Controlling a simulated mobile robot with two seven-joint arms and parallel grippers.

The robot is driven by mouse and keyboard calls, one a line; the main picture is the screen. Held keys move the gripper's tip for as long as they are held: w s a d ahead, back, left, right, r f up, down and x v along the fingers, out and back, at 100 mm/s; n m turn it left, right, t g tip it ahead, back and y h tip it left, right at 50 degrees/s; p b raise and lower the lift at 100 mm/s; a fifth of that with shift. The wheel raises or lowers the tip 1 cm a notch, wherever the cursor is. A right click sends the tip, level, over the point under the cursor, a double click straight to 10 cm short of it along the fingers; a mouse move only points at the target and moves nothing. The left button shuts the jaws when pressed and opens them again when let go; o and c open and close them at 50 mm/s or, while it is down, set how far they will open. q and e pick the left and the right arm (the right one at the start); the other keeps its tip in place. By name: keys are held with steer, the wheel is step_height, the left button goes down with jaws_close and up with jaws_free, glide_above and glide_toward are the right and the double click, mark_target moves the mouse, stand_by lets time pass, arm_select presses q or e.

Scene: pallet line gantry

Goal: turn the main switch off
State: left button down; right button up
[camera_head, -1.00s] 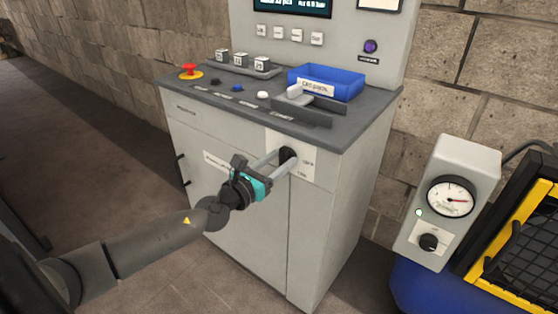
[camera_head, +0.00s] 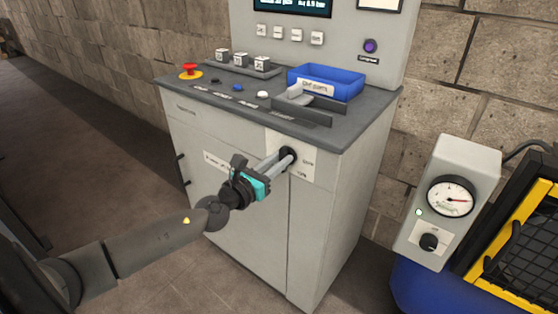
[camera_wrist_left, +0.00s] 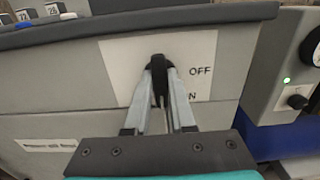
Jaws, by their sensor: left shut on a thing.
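The main switch is a black knob (camera_wrist_left: 158,86) on a white plate (camera_wrist_left: 120,62) on the cabinet front. The plate carries the words OFF and, lower and partly covered by a finger, ON. My left gripper (camera_head: 286,160) is at the plate, with its grey fingers shut on the knob from both sides; this also shows in the left wrist view (camera_wrist_left: 160,72). The knob's bar looks upright in the wrist view. Its pointer is hidden, so I cannot tell its setting. My right gripper is not in view.
Above the plate, the dark console top (camera_head: 345,133) juts out, with a red stop button (camera_head: 190,71) and a blue bin (camera_head: 335,82). A gauge box (camera_head: 447,195) stands at the right, by a yellow-edged frame (camera_head: 505,240). The floor at the left is clear.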

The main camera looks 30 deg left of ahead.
arm_select(q)
steer(key=shift+n, duration=0.4)
steer(key=n, duration=0.5)
steer(key=shift+a+n, duration=0.2)
steer(key=shift+n, duration=1.1)
steer(key=n+p, duration=0.1)
steer(key=n, duration=0.1)
steer(key=shift+a+f+n, duration=0.1)
steer(key=shift+n, duration=0.2)
steer(key=shift+f+n+p, duration=0.15)
steer(key=shift+n+p, duration=0.7)
steer(key=shift+n, duration=0.85)
steer(key=shift+f+n+p, duration=0.1)
steer(key=shift+n+p, duration=0.75)
steer(key=shift+n, duration=0.85)
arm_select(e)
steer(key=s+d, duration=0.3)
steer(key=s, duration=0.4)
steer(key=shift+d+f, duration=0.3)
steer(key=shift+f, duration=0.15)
